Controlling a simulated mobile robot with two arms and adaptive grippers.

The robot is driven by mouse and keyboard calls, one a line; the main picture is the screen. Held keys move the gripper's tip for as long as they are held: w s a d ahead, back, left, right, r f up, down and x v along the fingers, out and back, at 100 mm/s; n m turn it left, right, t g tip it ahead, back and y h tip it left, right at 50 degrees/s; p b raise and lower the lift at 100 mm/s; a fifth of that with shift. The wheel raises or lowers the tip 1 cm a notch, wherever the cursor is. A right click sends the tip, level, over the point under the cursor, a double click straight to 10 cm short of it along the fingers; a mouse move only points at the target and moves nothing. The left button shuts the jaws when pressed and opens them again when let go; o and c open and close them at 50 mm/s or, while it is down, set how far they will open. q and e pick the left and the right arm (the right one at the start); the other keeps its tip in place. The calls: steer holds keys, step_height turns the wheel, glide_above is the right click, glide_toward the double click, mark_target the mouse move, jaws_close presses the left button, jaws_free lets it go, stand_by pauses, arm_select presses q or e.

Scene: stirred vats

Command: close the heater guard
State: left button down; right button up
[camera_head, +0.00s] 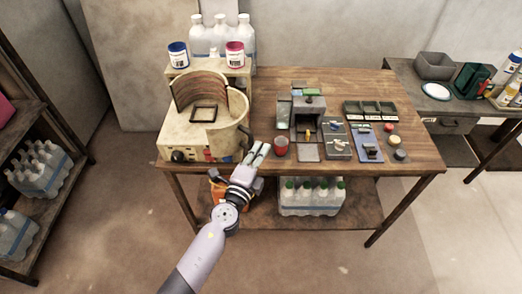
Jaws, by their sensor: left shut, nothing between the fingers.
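The heater (187,143) is a cream box with a dark knob on its front, at the left end of the wooden table. A tall curved guard wall (199,90), brown inside, stands at its back. A curved cream panel (232,133) stands at its right front, and a dark square frame shows in the gap between. I cannot tell how far the guard is open. My left gripper (261,150) is shut and empty, just right of the curved panel at the table's front edge. I cannot tell if it touches the panel. My right gripper is not in view.
A red cup (281,147) stands close to the right of my left gripper. Small grey stations and trays (369,109) fill the table's middle and right. Blue and red labelled jars (235,55) stand behind the heater. Bottles (311,195) sit on the lower shelf.

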arm_select(q)
steer(key=shift+a, duration=0.2)
steer(key=shift+s+a+h, duration=0.2)
steer(key=shift+a+h, duration=0.05)
steer(key=shift+h, duration=0.05)
steer(key=shift+s+a+m, duration=0.1)
steer(key=shift+a+m, duration=0.15)
steer(key=shift+m, duration=0.05)
steer(key=shift+a+h+b, duration=0.25)
steer(key=shift+h+b, duration=0.05)
steer(key=shift+b, duration=0.05)
